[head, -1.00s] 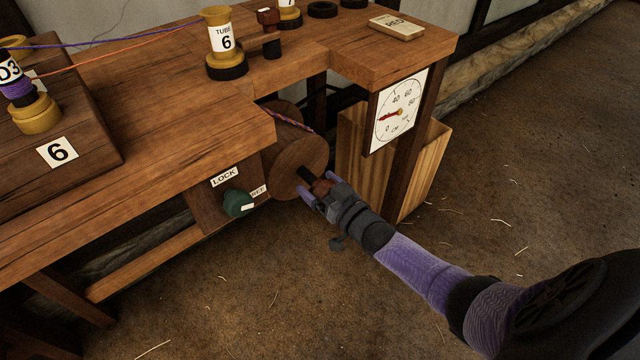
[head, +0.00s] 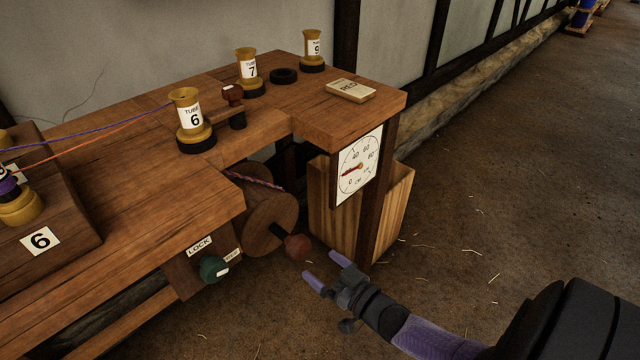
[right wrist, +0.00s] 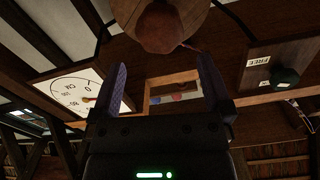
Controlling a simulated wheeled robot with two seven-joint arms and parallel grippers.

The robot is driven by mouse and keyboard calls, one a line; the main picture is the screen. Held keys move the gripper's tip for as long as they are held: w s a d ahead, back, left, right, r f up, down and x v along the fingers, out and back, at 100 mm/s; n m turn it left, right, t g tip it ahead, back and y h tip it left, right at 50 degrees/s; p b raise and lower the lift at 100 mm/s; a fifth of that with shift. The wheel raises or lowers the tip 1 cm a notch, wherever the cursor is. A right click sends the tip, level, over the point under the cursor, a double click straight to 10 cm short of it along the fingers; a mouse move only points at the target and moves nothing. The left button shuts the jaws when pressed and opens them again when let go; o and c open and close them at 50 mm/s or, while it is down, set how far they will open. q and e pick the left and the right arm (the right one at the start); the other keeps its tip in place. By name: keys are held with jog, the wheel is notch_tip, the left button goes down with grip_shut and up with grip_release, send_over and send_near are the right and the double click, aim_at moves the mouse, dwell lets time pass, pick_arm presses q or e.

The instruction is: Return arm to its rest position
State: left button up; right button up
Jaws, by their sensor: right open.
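My right gripper (head: 328,273) is open and empty, just to the lower right of the red crank knob (head: 297,247) and apart from it. The knob sits on a dark shaft at the face of the wooden drum (head: 268,222), which has twisted strand on it. In the right wrist view, my gripper's two purple fingers (right wrist: 160,90) stand wide apart, with the reddish knob (right wrist: 165,25) beyond them near the top. My left gripper is not in view.
The wooden bench (head: 140,170) fills the left, with the tube 6 spool (head: 187,112) and a green lock knob (head: 213,269). A dial (head: 358,168) and a wooden bin (head: 398,212) stand right of the drum. The floor (head: 500,230) at right is open, with scattered straw.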

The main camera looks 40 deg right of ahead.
jog(key=s+a+f+n+g+h+p, duration=0.1)
jog(key=s+f+g+p, duration=0.3)
jog(key=s, duration=0.3)
jog(key=s+a+f+g+h+p, duration=0.1)
jog(key=s+a+f+g+p, duration=0.1)
jog(key=s+f+g+p, duration=0.4)
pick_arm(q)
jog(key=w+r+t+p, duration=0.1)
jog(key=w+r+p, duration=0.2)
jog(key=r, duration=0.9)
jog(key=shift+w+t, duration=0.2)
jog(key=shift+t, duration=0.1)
pick_arm(e)
jog(key=s+a+n+g, duration=0.1)
jog(key=s+g, duration=0.3)
jog(key=s, duration=0.9)
jog(key=s+a+f+n+g, duration=0.1)
jog(key=s+a+g, duration=0.2)
jog(key=s, duration=1.1)
jog(key=shift+a+n+g, duration=0.3)
jog(key=shift+n+g, duration=0.1)
jog(key=shift+g, duration=0.4)
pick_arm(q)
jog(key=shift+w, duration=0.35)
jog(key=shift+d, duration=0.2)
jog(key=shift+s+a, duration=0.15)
pick_arm(e)
jog(key=shift+w, duration=0.1)
